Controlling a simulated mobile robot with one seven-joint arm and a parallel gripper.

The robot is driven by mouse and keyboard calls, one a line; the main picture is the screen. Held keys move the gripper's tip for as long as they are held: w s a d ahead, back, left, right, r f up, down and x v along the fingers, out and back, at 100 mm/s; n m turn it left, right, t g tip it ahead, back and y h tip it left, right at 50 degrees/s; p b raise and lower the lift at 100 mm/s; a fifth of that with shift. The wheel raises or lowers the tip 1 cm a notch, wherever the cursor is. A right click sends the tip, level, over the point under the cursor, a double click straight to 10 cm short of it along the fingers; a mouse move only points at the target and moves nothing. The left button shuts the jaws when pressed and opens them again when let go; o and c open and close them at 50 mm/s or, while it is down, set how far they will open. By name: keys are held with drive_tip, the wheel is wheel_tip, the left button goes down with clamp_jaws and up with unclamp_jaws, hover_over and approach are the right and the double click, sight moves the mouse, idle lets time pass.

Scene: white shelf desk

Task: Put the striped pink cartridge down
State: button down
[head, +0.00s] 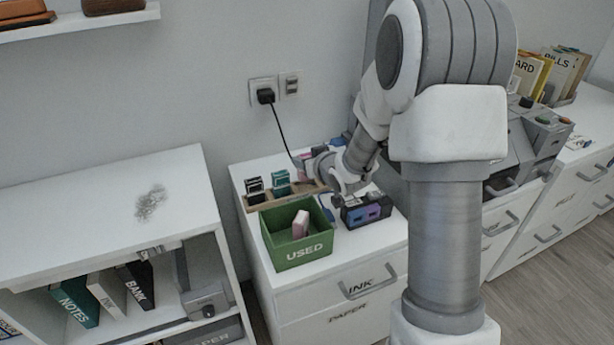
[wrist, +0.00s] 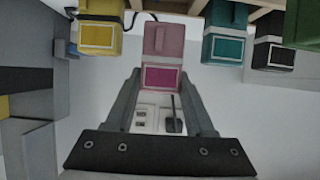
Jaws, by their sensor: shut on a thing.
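A pink cartridge (wrist: 163,42) with a pale band and a magenta label is between the two fingers of my gripper (wrist: 160,82) in the wrist view. My gripper is shut on it. It appears in line with the other cartridges, by the wooden rack (wrist: 265,4); whether its base touches the rack is hidden. In the head view my gripper (head: 322,178) is at the right part of the rack (head: 260,203), and it and the arm hide much of that end. A pale pink cartridge (head: 300,224) stands in the green USED bin (head: 293,254).
In the wrist view, a yellow cartridge (wrist: 98,35) is left of the pink one; teal (wrist: 224,47) and black (wrist: 273,54) ones are to its right. A cord (head: 283,130) hangs behind the rack.

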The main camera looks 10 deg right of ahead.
drive_tip(key=shift+f+b, duration=0.55)
drive_tip(key=shift+f, duration=1.2)
drive_tip(key=shift+f, duration=0.1)
drive_tip(key=c, duration=0.5)
unclamp_jaws()
